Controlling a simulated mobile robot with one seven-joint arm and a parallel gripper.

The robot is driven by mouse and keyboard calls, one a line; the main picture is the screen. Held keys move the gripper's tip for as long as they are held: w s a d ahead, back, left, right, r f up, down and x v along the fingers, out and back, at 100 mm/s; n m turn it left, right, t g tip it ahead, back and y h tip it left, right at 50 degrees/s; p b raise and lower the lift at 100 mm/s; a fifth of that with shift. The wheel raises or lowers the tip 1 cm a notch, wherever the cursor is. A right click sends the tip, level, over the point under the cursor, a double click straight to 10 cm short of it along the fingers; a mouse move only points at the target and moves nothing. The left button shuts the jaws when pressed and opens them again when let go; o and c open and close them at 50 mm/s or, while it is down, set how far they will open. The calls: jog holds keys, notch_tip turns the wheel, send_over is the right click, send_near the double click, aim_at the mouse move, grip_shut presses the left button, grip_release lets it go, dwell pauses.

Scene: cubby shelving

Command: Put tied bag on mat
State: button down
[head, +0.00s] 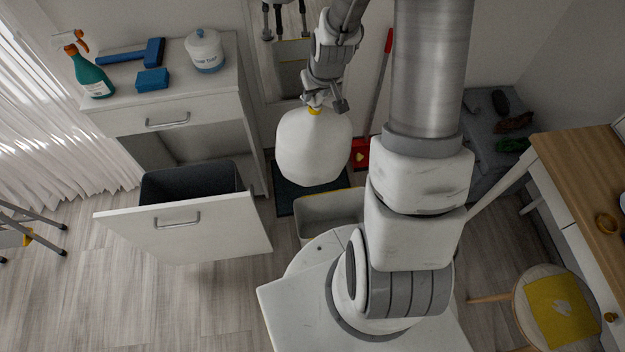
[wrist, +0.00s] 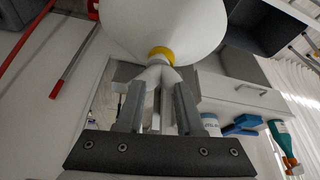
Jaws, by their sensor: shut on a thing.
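The tied bag (head: 314,152) is white and round with a yellow tie at its neck. It hangs in the air below my gripper (head: 318,101) in the head view. In the wrist view the two fingers of my gripper (wrist: 157,100) are shut on the white neck of the tied bag (wrist: 165,22), just beside the yellow tie. The dark mat (head: 283,194) lies on the floor below the bag. The bag and a grey bin hide much of the mat.
A grey bin (head: 312,224) stands by the mat's near side. An open drawer (head: 185,228) with a dark bin juts out at left, below a cabinet with a spray bottle (head: 90,75). A red dustpan (head: 361,153) is right of the bag.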

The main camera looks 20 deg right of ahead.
jog(key=w+d+f+m+b, duration=0.1)
jog(key=w+d+f+b, duration=0.2)
jog(key=w+f+b, duration=0.75)
jog(key=w+d+f+b, duration=0.3)
jog(key=w+f+b, duration=0.1)
jog(key=f, duration=1.3)
jog(key=w+d+f+m+b, duration=0.1)
jog(key=w+d+f+b, duration=0.1)
jog(key=w+f+b, duration=0.85)
notch_tip(320, 180, down, 27)
jog(key=h+b, duration=0.1)
jog(key=b, duration=0.7)
jog(key=shift+d+f+b, duration=0.2)
jog(key=shift+d+b, duration=0.2)
jog(key=c, duration=0.6)
grip_release()
jog(key=shift+s+f, duration=0.15)
jog(key=shift+f, duration=0.05)
jog(key=shift+o, duration=0.4)
jog(key=shift+r, duration=0.1)
